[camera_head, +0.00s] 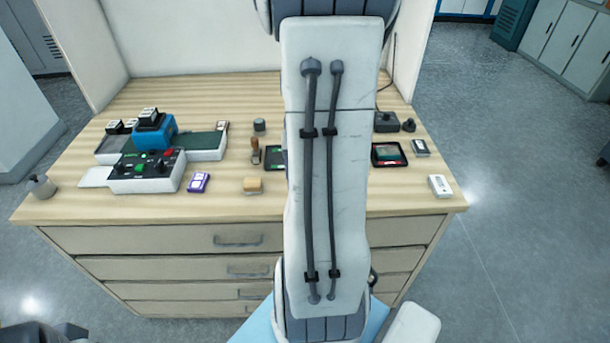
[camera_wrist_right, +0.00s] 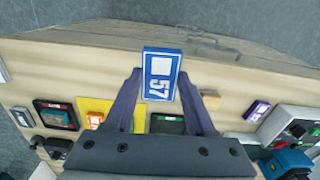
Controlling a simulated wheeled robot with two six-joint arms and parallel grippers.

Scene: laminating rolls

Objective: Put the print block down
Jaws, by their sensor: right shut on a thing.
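The print block (camera_wrist_right: 158,85) is a blue and white block marked 57 in the right wrist view. My right gripper (camera_wrist_right: 160,92) is shut on it, with one dark finger on each side. The block shows against the front edge of the wooden tabletop (camera_wrist_right: 75,62); its exact height above the top cannot be told. In the head view my own right arm covers the middle of the tabletop (camera_head: 235,95) and hides the gripper and block.
A laminating machine with a blue head (camera_head: 155,130) and a control box (camera_head: 145,172) stands at left. A purple box (camera_head: 198,182), a tan block (camera_head: 253,184), a dark-framed pad (camera_head: 388,154) and a white box (camera_head: 440,186) lie around.

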